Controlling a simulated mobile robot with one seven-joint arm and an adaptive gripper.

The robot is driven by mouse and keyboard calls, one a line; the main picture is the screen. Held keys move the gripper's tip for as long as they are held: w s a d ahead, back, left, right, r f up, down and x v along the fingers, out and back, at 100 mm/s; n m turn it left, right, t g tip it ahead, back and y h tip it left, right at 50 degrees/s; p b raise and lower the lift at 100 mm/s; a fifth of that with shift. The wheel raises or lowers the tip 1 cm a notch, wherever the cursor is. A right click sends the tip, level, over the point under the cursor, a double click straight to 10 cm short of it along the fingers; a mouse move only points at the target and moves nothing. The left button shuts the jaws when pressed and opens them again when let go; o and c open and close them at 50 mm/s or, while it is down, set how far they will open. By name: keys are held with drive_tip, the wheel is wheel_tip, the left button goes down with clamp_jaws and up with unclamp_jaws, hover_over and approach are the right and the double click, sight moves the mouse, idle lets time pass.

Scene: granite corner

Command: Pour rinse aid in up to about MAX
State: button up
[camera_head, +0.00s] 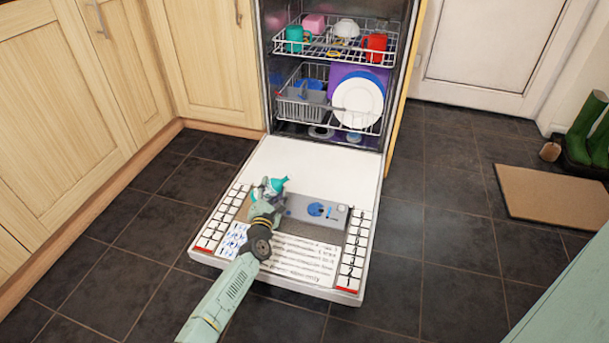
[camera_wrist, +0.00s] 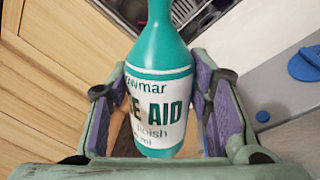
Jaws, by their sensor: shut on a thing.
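My gripper (camera_head: 264,204) is shut on a teal rinse aid bottle (camera_head: 277,184) above the left part of the open dishwasher door. In the wrist view the bottle (camera_wrist: 160,105) stands between the purple finger pads, with a white label reading "E AID"; its top is cut off. In the head view the bottle looks tilted, with its narrow end to the right. The grey dispenser unit (camera_head: 336,216) is set in the door, right of my gripper, with a blue round part (camera_head: 316,209) on it. The wrist view shows this blue part (camera_wrist: 293,72) at the right edge. No liquid shows.
The dishwasher door (camera_head: 307,166) lies open and low. Its upper rack (camera_head: 335,52) holds cups and its lower rack (camera_head: 299,108) holds plates. Wooden cupboards (camera_head: 100,80) stand left.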

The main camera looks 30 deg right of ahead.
drive_tip(key=s+d+m+g+h, duration=0.1)
drive_tip(key=d+m+g+h, duration=0.15)
drive_tip(key=d, duration=0.95)
drive_tip(key=f+m+b, duration=0.1)
drive_tip(key=f, duration=0.1)
drive_tip(key=f+m+b, duration=0.1)
drive_tip(key=f+b, duration=0.1)
drive_tip(key=w+a+f+m+b, duration=0.1)
drive_tip(key=f, duration=0.1)
drive_tip(key=shift+f+m+t+y, duration=0.25)
drive_tip(key=shift+f+m, duration=0.05)
drive_tip(key=shift+m, duration=0.05)
drive_tip(key=shift+f, duration=0.1)
drive_tip(key=shift+w+a+f+m+b, duration=0.1)
drive_tip(key=shift+f+m+b, duration=0.2)
drive_tip(key=shift+m, duration=0.3)
drive_tip(key=shift+w+a+f+m, duration=0.1)
drive_tip(key=shift+f+m, duration=0.15)
drive_tip(key=shift+m, duration=0.15)
